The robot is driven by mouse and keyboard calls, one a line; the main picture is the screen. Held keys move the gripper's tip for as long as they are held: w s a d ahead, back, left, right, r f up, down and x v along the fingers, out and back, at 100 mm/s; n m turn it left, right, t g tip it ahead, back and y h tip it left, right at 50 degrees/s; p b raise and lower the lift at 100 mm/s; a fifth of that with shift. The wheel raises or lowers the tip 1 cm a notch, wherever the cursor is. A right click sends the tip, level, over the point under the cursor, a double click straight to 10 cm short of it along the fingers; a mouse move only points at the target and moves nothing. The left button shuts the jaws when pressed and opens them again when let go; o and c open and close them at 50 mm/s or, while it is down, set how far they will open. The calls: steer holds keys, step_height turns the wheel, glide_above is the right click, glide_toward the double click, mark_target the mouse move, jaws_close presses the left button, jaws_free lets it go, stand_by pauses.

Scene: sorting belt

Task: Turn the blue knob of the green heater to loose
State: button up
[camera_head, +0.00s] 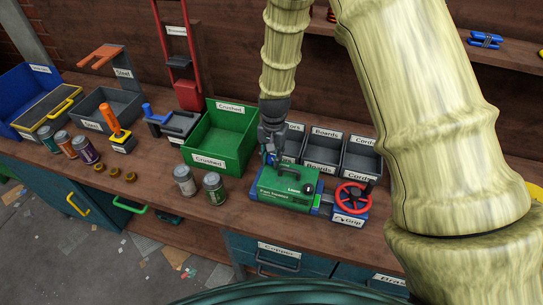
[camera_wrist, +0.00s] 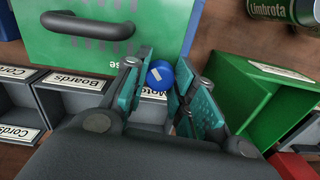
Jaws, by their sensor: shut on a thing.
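The green heater (camera_head: 270,197) stands on the bench in the head view, with a white "Loose" label and a "Fan heater" label on its front. In the wrist view its green top (camera_wrist: 165,30) shows a dark handle (camera_wrist: 85,25). The blue knob (camera_wrist: 159,74) has a white mark and sits at the heater's edge, between my teal finger pads. My gripper (camera_wrist: 163,85) is shut on it. In the head view my gripper (camera_head: 270,150) points down at the heater's back left corner and hides most of the knob.
A red valve wheel (camera_head: 352,197) on a "Grip" box is right of the heater. Cans (camera_head: 214,189) stand to its left. A green "Crushed" bin (camera_head: 222,160) is behind left, and grey "Boards" and "Cords" bins (camera_head: 360,160) are close behind.

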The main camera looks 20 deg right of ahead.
mark_target(273, 157)
steer(key=n, duration=0.4)
steer(key=shift+n, duration=0.3)
steer(key=n, duration=1)
steer(key=shift+w, duration=0.1)
steer(key=shift+d+n+g+p, duration=0.1)
steer(key=shift+n+g+p, duration=0.25)
steer(key=shift+n, duration=1.95)
steer(key=o, duration=1.1)
steer(key=shift+r, duration=0.15)
step_height(273, 157, up, 12)
steer(key=shift+w+d+f, duration=0.1)
steer(key=shift+w, duration=0.05)
